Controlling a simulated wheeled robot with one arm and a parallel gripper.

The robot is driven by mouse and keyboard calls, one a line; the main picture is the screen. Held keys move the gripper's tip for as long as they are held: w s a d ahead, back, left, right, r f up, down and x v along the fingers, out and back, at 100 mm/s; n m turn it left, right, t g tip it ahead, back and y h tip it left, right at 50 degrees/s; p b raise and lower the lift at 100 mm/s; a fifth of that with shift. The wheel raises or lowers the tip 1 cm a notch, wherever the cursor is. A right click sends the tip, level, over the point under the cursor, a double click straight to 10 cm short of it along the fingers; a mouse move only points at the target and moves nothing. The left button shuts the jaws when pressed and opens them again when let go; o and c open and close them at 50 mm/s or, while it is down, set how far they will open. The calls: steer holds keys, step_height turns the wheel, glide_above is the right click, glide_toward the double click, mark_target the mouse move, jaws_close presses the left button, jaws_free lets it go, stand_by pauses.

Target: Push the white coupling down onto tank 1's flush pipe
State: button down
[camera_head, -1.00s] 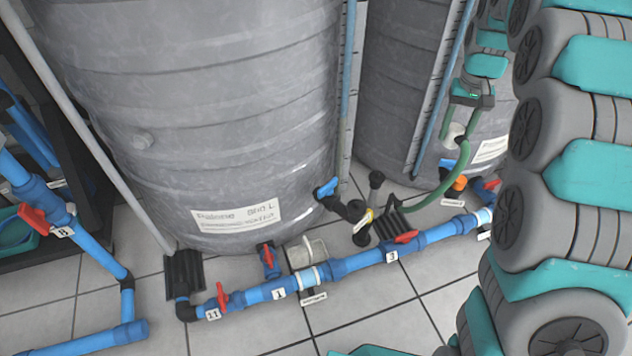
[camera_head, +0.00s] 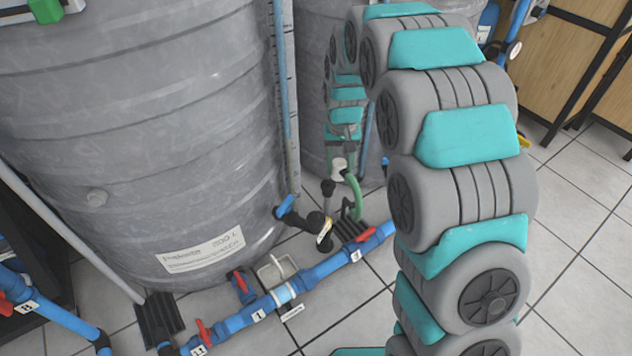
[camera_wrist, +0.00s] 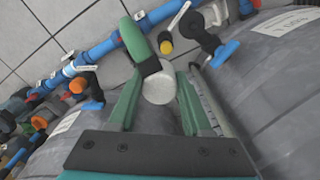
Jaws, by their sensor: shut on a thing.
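My gripper (camera_wrist: 157,92) is shut on the white coupling (camera_wrist: 158,87), a round white piece between its two green fingers. In the head view the coupling (camera_head: 340,166) hangs below my gripper (camera_head: 343,152), with a green hose (camera_head: 353,188) curving down from it. A black collar joins hose and coupling in the wrist view.
A blue pipe line (camera_head: 250,312) with red valve handles runs along the floor before the tank. A blue-handled valve (camera_head: 285,206) sits beside the black pipe. A second grey tank (camera_head: 308,60) stands behind my arm. Tiled floor is open at right.

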steer(key=p, duration=0.3)
glide_above(316, 216)
step_height(316, 216, down, 4)
steer(key=shift+f, duration=0.2)
steer(key=shift+f+b, duration=0.65)
steer(key=shift+f, duration=2.1)
steer(key=shift+f+b, duration=0.3)
stand_by(0.4)
steer(key=shift+c, duration=1.3)
jaws_free()
steer(key=shift+r, duration=0.1)
step_height(316, 216, up, 8)
steer(key=shift+f, duration=0.2)
